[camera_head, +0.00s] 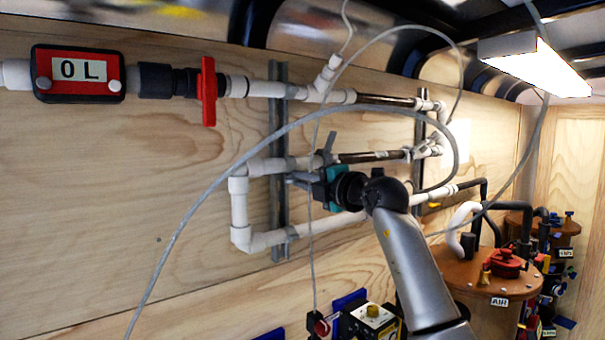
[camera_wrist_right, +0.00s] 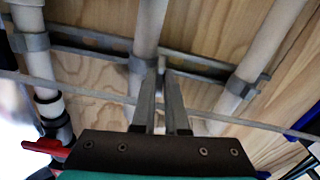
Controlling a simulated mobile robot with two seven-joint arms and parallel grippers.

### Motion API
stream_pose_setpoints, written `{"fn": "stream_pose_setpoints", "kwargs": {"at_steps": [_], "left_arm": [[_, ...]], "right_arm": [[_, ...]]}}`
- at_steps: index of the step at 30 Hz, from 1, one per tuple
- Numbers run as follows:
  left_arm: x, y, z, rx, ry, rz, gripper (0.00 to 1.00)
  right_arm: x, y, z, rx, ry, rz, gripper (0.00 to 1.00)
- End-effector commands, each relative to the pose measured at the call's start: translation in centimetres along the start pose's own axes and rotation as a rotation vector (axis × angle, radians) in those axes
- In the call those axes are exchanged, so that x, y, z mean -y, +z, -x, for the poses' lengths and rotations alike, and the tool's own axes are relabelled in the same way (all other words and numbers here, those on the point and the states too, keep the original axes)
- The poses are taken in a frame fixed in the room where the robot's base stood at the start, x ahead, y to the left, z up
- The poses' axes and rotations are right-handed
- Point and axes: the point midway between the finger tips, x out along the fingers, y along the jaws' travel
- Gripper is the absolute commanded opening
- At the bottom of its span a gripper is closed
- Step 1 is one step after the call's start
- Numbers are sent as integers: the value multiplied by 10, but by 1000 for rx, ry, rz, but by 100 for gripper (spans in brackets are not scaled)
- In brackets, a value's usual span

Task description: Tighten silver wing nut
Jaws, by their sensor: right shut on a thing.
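My right gripper (camera_head: 292,180) reaches in to the left strut on the wooden wall, close to the clamp of the middle white pipe. In the right wrist view its two fingers (camera_wrist_right: 162,82) are close together and shut on a small silver piece, the wing nut (camera_wrist_right: 161,65), at the strut beside the middle pipe. The fingers hide most of the wing nut, so its angle cannot be told. My left gripper is in neither view.
White pipes (camera_head: 240,210) run along the wall, held on metal struts (camera_head: 278,120). A red valve handle (camera_head: 209,91) and a display (camera_head: 79,73) are at upper left. A thin grey cable (camera_head: 215,182) loops in front of the pipes. Orange-topped tanks (camera_head: 475,270) stand at right.

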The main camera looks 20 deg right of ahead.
Motion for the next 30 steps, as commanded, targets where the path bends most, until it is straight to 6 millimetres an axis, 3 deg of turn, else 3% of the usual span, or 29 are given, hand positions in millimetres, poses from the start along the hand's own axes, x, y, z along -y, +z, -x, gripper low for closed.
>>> {"fn": "stream_pose_setpoints", "kwargs": {"at_steps": [21, 22, 30], "left_arm": [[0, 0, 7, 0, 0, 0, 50], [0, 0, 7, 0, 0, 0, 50], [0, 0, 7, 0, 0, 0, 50]], "right_arm": [[1, 0, 0, -1, -2, -76, 0], [1, 0, 0, -1, -2, -76, 13], [1, 0, 0, -1, 0, -75, 41]]}}
